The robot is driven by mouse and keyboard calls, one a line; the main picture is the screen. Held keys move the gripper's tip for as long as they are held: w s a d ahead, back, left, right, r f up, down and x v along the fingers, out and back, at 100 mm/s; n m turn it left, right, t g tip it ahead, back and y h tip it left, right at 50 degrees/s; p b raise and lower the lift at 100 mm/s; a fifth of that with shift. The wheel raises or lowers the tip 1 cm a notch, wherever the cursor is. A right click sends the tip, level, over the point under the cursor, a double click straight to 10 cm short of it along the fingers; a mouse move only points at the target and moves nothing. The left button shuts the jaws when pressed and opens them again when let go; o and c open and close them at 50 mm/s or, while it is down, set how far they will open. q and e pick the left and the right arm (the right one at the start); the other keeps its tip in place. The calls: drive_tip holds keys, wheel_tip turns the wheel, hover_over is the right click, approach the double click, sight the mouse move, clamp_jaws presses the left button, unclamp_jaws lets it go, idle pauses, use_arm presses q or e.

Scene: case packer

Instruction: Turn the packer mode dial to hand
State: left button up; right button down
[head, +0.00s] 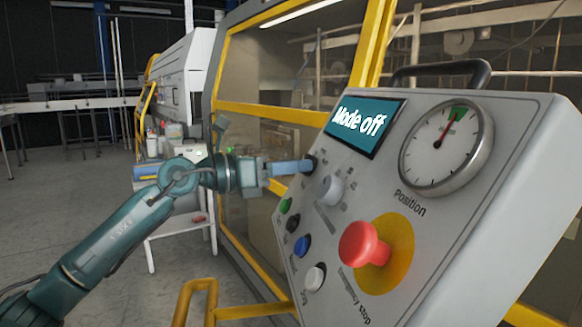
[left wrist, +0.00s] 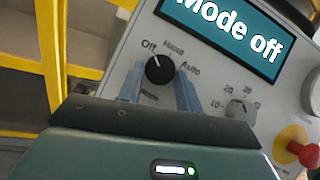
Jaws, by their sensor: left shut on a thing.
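The black mode dial (left wrist: 159,69) sits on the grey control panel (left wrist: 125,63), with its white pointer mark toward the "Off" label. Labels around it include "Off" and "Auto"; the others are blurred, and one below the dial is partly covered. The display (head: 364,125) reads "Mode off"; it also shows in the left wrist view (left wrist: 228,32). My left gripper (head: 306,166) reaches the panel from the left. It is shut on the mode dial, with one blue finger on either side in the left wrist view (left wrist: 158,88). My right gripper is not in view.
A grey numbered knob (head: 331,189) is close right of the dial. Green, black, blue and white buttons (head: 302,246) run below. A red emergency stop (head: 364,244) and a position gauge (head: 445,147) are farther right. A yellow-framed machine (head: 272,114) stands behind.

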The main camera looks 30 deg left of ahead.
use_arm(q)
drive_tip(key=shift+w+a+f+m+g+h+b, duration=0.1)
drive_tip(key=shift+f+m+g+h+b, duration=0.2)
drive_tip(key=shift+m+b, duration=0.55)
drive_tip(key=shift+r+m+g+h+b, duration=0.1)
drive_tip(key=shift+m+g+h+b, duration=0.3)
drive_tip(key=shift+m+h+b, duration=0.35)
drive_tip(key=shift+w+a+m+b, duration=0.1)
drive_tip(key=shift+m+b, duration=0.25)
drive_tip(key=shift+m, duration=0.45)
drive_tip(key=shift+w+r+m+g+h+b, duration=0.1)
drive_tip(key=shift+m+g+h+b, duration=0.3)
drive_tip(key=shift+m+g, duration=0.5)
drive_tip(key=m, duration=0.1)
drive_tip(key=m+g+h, duration=0.1)
drive_tip(key=shift+w+a+r+m, duration=0.1)
drive_tip(key=shift+a+m, duration=0.05)
drive_tip(key=shift+m, duration=0.25)
drive_tip(key=shift+w+m+g, duration=0.15)
drive_tip(key=shift+m+g, duration=0.85)
drive_tip(key=shift+m, duration=0.9)
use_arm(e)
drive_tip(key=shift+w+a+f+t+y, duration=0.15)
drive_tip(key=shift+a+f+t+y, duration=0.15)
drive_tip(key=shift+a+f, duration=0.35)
use_arm(q)
drive_tip(key=shift+a, duration=0.1)
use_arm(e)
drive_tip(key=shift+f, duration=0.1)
